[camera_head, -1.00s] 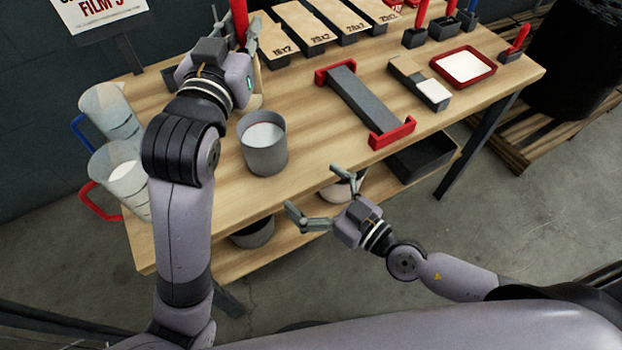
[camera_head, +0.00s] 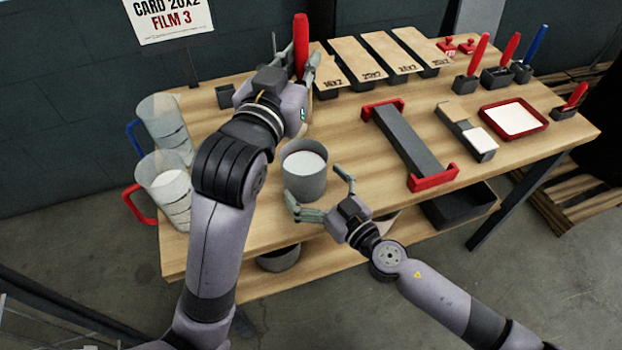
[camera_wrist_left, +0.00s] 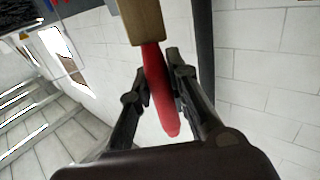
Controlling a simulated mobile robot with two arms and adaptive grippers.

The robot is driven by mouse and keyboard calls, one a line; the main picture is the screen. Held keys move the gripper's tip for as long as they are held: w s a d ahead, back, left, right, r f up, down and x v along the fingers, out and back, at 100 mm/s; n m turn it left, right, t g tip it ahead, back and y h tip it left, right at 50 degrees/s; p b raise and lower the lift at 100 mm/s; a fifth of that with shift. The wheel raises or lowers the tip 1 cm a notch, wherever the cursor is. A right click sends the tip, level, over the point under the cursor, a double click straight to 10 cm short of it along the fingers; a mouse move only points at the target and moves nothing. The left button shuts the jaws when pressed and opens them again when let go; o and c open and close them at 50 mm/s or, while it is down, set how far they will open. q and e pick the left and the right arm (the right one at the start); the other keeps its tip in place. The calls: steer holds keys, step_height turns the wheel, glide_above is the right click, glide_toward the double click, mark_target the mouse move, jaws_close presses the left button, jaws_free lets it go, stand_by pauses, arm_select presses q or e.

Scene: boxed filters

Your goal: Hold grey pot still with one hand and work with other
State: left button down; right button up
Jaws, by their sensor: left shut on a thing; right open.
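The grey pot (camera_head: 304,188) stands upright on the wooden table near its front edge, with white contents inside. My right gripper (camera_head: 320,188) is open at the pot's near side, one finger to its right and one at its lower left. I cannot tell whether they touch it. My left gripper (camera_head: 294,72) is behind the pot, shut on a red handle (camera_head: 301,38). In the left wrist view the red handle (camera_wrist_left: 160,90) lies between the fingers, with a wooden part (camera_wrist_left: 142,20) at its upper end. The rest of that tool is hidden.
Two clear jugs (camera_head: 163,185) stand at the table's left edge. A grey bar with red ends (camera_head: 408,142) lies right of the pot. A red tray (camera_head: 515,119), labelled boards (camera_head: 375,60) and several handled tools stand further right and back.

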mark_target(304, 146)
steer(key=shift+w+a, duration=0.35)
steer(key=shift+c, duration=0.5)
steer(key=c, duration=1.7)
steer(key=shift+c, duration=0.2)
arm_select(q)
steer(key=shift+f, duration=9.1)
